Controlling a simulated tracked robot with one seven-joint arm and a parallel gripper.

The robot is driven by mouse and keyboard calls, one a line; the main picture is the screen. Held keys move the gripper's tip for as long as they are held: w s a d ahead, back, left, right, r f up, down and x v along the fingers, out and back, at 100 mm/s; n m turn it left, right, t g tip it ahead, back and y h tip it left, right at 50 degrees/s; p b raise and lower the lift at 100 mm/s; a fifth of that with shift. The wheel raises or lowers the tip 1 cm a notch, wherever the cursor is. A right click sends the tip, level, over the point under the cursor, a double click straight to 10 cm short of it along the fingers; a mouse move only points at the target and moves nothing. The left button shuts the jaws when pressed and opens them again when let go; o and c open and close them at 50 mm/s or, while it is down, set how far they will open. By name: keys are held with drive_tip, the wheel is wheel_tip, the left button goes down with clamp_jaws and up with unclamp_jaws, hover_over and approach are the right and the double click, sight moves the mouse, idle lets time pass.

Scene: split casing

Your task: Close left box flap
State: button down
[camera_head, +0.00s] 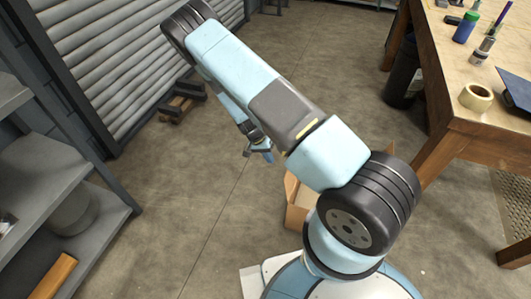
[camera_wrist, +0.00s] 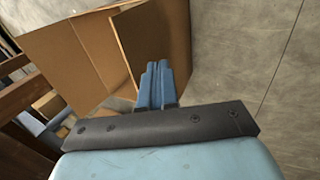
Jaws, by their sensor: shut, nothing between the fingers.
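An open brown cardboard box (camera_head: 299,204) sits on the floor, mostly hidden behind my arm in the head view. In the wrist view one flap (camera_wrist: 150,38) stands up just beyond and beside my fingers, and another wide flap (camera_wrist: 52,55) spreads to the left. I cannot tell which of these is the left flap. My gripper (camera_wrist: 157,66) is shut and empty, with its fingertips close to the upright flap. Whether they touch it is unclear. In the head view my gripper (camera_head: 262,150) is partly hidden below my arm, left of the box.
A wooden workbench (camera_head: 463,95) with tape, bottles and tools stands at the right, with a dark bin (camera_head: 402,75) beside it. Grey shelving (camera_head: 60,225) lines the left, and a shutter (camera_head: 110,50) stands behind. The concrete floor (camera_head: 190,190) left of the box is clear.

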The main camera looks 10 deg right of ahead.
drive_tip(key=s+d+f, duration=0.3)
drive_tip(key=d, duration=0.1)
drive_tip(key=shift+d, duration=0.4)
drive_tip(key=shift+s+a+f, duration=0.1)
